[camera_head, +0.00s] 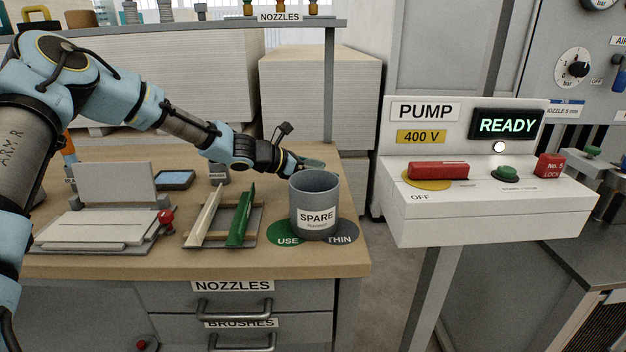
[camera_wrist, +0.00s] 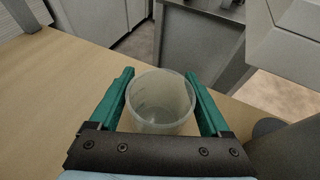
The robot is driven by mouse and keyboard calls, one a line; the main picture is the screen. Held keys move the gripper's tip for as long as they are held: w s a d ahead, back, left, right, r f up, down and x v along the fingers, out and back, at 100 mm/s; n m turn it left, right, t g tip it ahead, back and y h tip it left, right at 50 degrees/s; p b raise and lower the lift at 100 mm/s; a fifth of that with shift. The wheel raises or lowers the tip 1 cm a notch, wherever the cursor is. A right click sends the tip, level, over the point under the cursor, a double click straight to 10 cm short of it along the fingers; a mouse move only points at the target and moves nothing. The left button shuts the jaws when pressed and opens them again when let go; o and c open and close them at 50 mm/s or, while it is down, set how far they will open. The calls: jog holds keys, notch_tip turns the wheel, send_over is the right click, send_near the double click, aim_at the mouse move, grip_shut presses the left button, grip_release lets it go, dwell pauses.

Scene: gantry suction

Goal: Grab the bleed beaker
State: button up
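The beaker (camera_wrist: 160,100) is a clear, empty cup in the wrist view, seen from above, between the two green fingers of my gripper (camera_wrist: 160,85). One finger lies along each side of it, close to the rim; I cannot tell whether they press on it. In the head view my gripper (camera_head: 309,163) reaches behind a grey container labelled SPARE (camera_head: 315,190), which hides the beaker and most of the finger tips there.
The SPARE container stands on round USE (camera_head: 287,241) and THIN (camera_head: 343,240) marks near the bench's right end. A rack with a green and a white piece (camera_head: 222,236) is left of it. The white pump panel (camera_head: 490,212) is at the right, across a gap.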

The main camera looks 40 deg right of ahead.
jog(key=c, duration=1.1)
